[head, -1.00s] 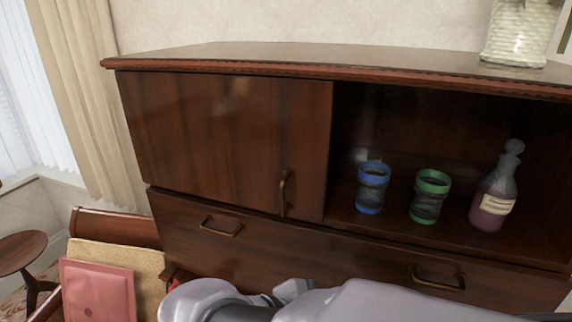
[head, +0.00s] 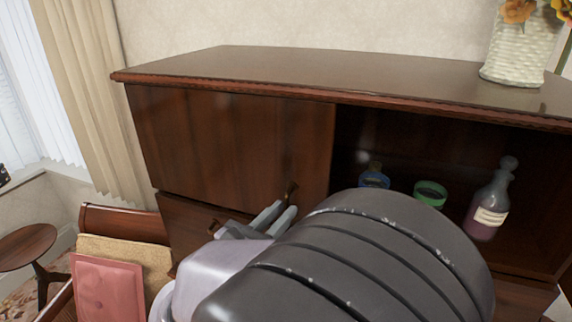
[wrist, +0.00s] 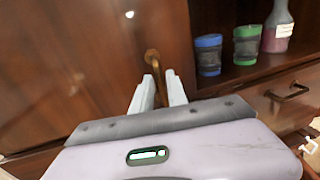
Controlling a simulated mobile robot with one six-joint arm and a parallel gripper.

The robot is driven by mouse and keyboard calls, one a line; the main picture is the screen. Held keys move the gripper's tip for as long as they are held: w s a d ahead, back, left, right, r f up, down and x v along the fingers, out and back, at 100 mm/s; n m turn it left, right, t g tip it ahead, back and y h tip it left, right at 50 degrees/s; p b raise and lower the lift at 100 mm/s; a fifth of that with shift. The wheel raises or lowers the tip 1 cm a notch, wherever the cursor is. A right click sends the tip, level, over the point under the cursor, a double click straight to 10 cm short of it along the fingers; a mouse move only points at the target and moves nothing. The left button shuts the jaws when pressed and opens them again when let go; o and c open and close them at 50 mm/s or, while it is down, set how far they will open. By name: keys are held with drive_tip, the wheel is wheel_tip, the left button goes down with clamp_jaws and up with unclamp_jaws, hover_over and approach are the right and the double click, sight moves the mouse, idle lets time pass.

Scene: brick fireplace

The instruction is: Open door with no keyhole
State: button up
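The dark wooden cabinet door (head: 225,145) is closed at the left of the cabinet, and I see no keyhole on it. In the wrist view my gripper (wrist: 160,82) looks open; I cannot tell whether either finger touches the handle.
The open compartment to the right holds a blue-rimmed cup (head: 374,180), a green-rimmed cup (head: 430,193) and a bottle (head: 490,205). A drawer with a brass handle (wrist: 288,92) lies below. A vase (head: 515,50) stands on top. A chair with a pink item (head: 105,288) is at lower left.

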drive_tip(key=shift+x, duration=1.2)
clamp_jaws()
idle(0.6)
